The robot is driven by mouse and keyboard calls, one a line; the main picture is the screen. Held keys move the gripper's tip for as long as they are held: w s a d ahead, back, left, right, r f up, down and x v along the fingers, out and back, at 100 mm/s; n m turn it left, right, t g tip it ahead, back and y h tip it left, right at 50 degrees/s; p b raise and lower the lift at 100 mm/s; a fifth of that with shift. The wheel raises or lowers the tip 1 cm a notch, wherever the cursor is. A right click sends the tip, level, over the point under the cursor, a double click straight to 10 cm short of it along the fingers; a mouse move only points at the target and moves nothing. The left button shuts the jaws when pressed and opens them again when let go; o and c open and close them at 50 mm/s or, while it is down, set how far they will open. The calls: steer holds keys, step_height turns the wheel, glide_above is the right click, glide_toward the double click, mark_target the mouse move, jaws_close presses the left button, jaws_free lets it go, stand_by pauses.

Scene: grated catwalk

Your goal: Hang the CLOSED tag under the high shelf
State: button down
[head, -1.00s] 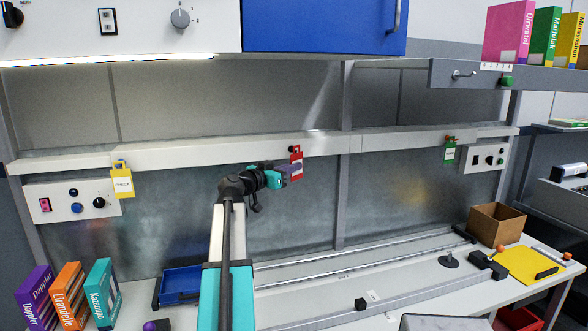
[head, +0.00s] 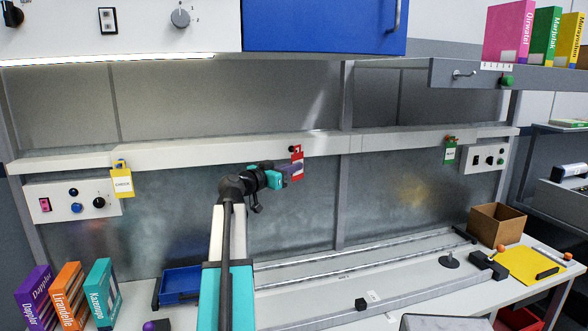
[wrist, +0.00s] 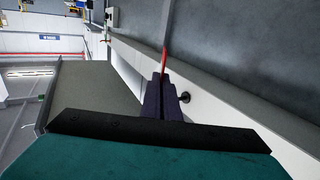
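A red tag (head: 297,165) is at the white rail, beside a small dark peg (head: 291,149). Its lettering is too small to read, so I cannot confirm that it says CLOSED. My gripper (head: 294,170) is at the red tag. In the wrist view, its dark fingers (wrist: 162,92) are close together, with the tag's thin red edge (wrist: 164,62) between their tips. The dark peg (wrist: 185,97) stands just right of the fingers there. Whether the tag is clear of the peg is hard to tell. The high grey shelf (head: 440,75) is at upper right.
A yellow tag (head: 122,184) and a green tag (head: 450,154) hang along the rail (head: 220,151). The high shelf carries books (head: 508,35) and a green knob (head: 507,81). A blue cabinet (head: 320,25) hangs above. A cardboard box (head: 496,224) stands on the bench.

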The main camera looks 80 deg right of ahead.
steer(key=shift+s+a+b, duration=0.25)
steer(key=shift+s+a, duration=0.05)
steer(key=shift+a, duration=0.3)
steer(key=shift+s+a+b, duration=0.2)
steer(key=shift+s+a, duration=0.1)
steer(key=shift+a, duration=0.35)
steer(key=shift+s+a+b, duration=0.25)
steer(key=shift+s+a, duration=0.05)
steer(key=shift+a, duration=0.3)
stand_by(0.3)
steer(key=shift+w, duration=0.1)
stand_by(0.4)
